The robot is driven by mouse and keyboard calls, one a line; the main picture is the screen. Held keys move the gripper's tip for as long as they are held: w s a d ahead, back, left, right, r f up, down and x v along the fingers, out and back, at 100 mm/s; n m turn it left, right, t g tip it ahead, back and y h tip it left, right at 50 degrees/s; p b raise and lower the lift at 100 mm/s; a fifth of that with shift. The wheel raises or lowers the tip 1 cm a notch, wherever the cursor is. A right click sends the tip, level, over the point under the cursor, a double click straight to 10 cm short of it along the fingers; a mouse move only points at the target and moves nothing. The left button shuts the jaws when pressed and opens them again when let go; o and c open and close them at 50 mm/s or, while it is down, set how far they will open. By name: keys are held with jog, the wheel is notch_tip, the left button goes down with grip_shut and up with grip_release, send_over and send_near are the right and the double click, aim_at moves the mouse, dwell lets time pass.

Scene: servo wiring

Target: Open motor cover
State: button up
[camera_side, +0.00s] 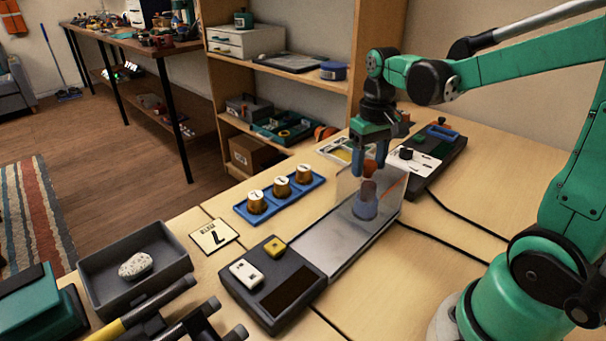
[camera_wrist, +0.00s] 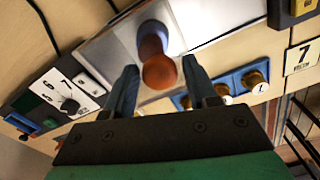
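The motor cover (camera_side: 396,190) is a clear box standing on the grey plate, with an orange-brown knob (camera_side: 370,168) on top. A blue-grey motor (camera_side: 365,208) with a reddish upper part shows through it. My gripper (camera_side: 369,172) points down over the cover, its two fingers apart on either side of the knob. In the wrist view, my gripper (camera_wrist: 160,66) is open and the knob (camera_wrist: 158,72) lies between the fingers, with a visible gap on each side.
A blue tray (camera_side: 312,186) with brass-coloured knobs and a "7" card (camera_side: 214,236) lie left of the plate. A dark control box (camera_side: 256,306) stands in front; a panel with a black dial (camera_side: 408,152) stands behind. Cables run along the table at right.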

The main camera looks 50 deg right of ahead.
grip_shut()
dwell(1.2)
